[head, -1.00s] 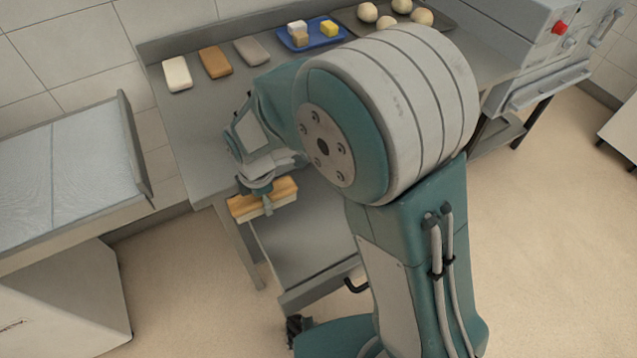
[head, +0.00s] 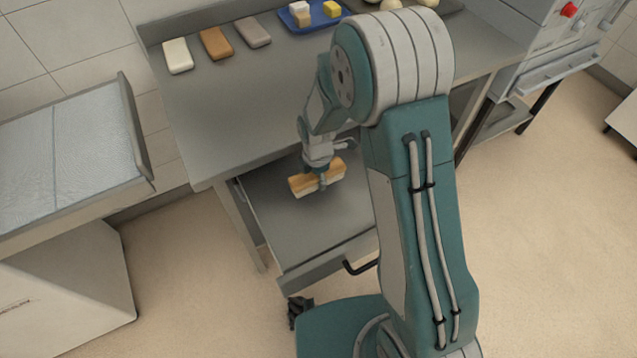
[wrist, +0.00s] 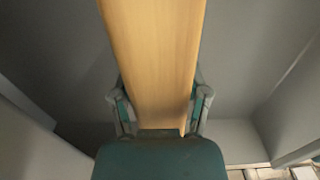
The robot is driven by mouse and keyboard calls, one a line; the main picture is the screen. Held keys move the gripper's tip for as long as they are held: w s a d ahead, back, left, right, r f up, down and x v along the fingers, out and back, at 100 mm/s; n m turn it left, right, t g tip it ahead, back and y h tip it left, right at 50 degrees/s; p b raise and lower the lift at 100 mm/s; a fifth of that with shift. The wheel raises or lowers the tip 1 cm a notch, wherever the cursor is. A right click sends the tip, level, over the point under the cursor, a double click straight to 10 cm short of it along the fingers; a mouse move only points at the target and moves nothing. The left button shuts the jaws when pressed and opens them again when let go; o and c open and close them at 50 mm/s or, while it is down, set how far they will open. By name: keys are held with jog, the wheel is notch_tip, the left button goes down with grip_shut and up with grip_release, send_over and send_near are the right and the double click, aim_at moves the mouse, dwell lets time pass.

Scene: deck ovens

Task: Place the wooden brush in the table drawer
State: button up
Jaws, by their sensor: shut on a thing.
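The wooden brush (head: 331,172) has a tan wooden block on top and a paler lower part. My gripper (head: 322,180) is shut on it across its middle. In the wrist view the brush (wrist: 152,55) runs up between the two fingers of my gripper (wrist: 160,108). The table drawer (head: 300,236) is pulled out below the tabletop, with a grey floor and a dark handle on its front. The brush is over the drawer's inside, toward its back; I cannot tell whether it touches the floor. My arm hides the drawer's right part.
The steel table (head: 225,110) carries a white block (head: 177,56), an orange-brown block (head: 216,43), a grey block (head: 252,32) and a blue tray (head: 322,18) with small cubes. An oven (head: 530,50) is at right.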

aim_at(317, 185)
jog(key=shift+w+f, duration=0.1)
jog(key=shift+f, duration=1.65)
jog(key=o, duration=1.1)
jog(key=shift+d, duration=0.1)
